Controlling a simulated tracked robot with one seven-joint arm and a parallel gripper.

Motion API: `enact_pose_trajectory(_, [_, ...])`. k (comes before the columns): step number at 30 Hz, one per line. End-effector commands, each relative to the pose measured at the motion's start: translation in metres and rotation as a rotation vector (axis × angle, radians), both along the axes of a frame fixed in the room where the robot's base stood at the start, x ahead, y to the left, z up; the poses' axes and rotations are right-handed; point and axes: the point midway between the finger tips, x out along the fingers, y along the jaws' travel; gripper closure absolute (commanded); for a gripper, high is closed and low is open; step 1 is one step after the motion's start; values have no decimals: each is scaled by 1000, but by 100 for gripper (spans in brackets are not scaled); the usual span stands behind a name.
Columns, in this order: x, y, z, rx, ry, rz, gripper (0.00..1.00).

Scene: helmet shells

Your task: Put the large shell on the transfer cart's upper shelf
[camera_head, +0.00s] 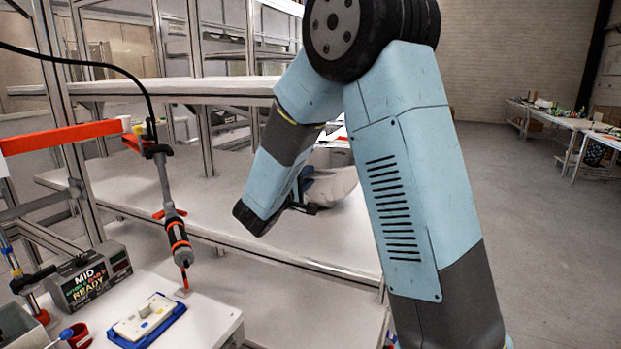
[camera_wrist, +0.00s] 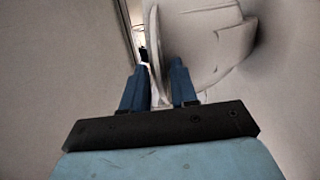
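The large shell (camera_wrist: 205,42) is a pale, curved, smooth piece that fills the upper middle of the wrist view. In the head view the shell (camera_head: 338,183) shows at the middle shelf, partly hidden behind my arm. My gripper (camera_wrist: 159,72) has its two blue fingers close together, one on each side of the shell's upright edge, and looks shut on it. In the head view my gripper (camera_head: 306,190) is at the shell's left side, partly hidden by the wrist. Whether the shell rests on the shelf or hangs just above it cannot be told.
A white shelf rack has a middle shelf (camera_head: 218,205) and an upper shelf (camera_head: 200,88). A hanging screwdriver tool (camera_head: 178,238), a display box (camera_head: 90,277) and a blue-edged fixture (camera_head: 146,320) are at the front left. Open floor (camera_head: 530,235) lies to the right.

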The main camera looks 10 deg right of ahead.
Motion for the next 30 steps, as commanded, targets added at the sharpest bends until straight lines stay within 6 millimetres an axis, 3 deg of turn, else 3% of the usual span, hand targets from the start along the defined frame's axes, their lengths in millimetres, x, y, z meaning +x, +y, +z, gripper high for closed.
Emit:
enact_pose_trajectory(11, [-1, 0, 2, 0, 0, 0, 64])
enact_pose_trajectory(24, [-43, 41, -4, 1, 1, 2, 64])
enact_pose_trajectory(30, [-54, 47, -4, 4, 3, -9, 64])
